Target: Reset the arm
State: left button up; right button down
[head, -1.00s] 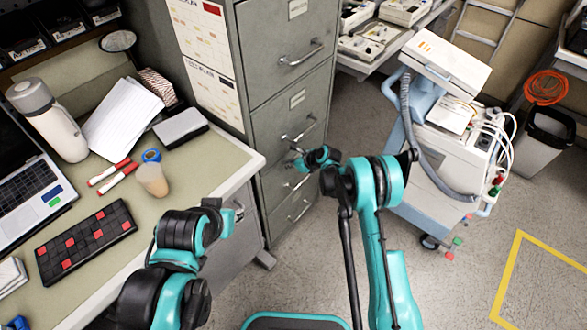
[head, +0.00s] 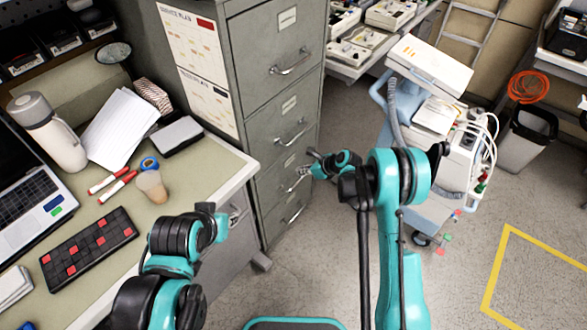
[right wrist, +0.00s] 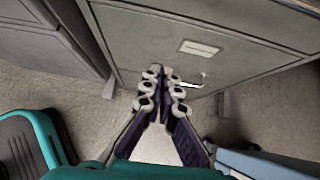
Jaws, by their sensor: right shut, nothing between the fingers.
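My right gripper (head: 306,168) is in front of the lower drawers of the grey filing cabinet (head: 270,50). In the right wrist view its fingers (right wrist: 163,75) come together at the tips with nothing between them. A drawer handle (right wrist: 192,84) shows just behind the tips; I cannot tell whether they touch it. My left arm (head: 180,240) is bent at the front edge of the desk. The left gripper's fingers are not clear near the end of that arm (head: 218,222).
The desk (head: 205,175) on the left holds a laptop (head: 35,195), a black and red keypad (head: 88,248), a cup (head: 152,187) and a flask (head: 48,130). A wheeled medical machine (head: 430,65) stands to the right. Floor at the lower right is clear.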

jog(key=shift+s+d+r, duration=0.3)
jog(key=shift+d+r, duration=0.1)
jog(key=s+d+r+n+h, duration=0.1)
jog(key=s+d+r+n, duration=0.25)
jog(key=r, duration=0.35)
jog(key=s+d+r+n+h, duration=0.2)
jog(key=s+r+n, duration=0.3)
jog(key=r, duration=0.3)
jog(key=s+d+r+n+h, duration=0.1)
jog(key=s+d+r+n, duration=0.3)
jog(key=r, duration=0.3)
jog(key=s+d+r+n+t+h, duration=0.1)
jog(key=s+d+n, duration=0.2)
jog(key=s+n, duration=0.3)
jog(key=s+d+r+n+t+h, duration=0.1)
jog(key=s+n, duration=0.5)
jog(key=s, duration=0.9)
jog(key=shift+s+d+r+n+h, duration=0.4)
jog(key=shift+d+h, duration=0.2)
jog(key=shift+d, duration=0.6)
jog(key=shift+a, duration=0.1)
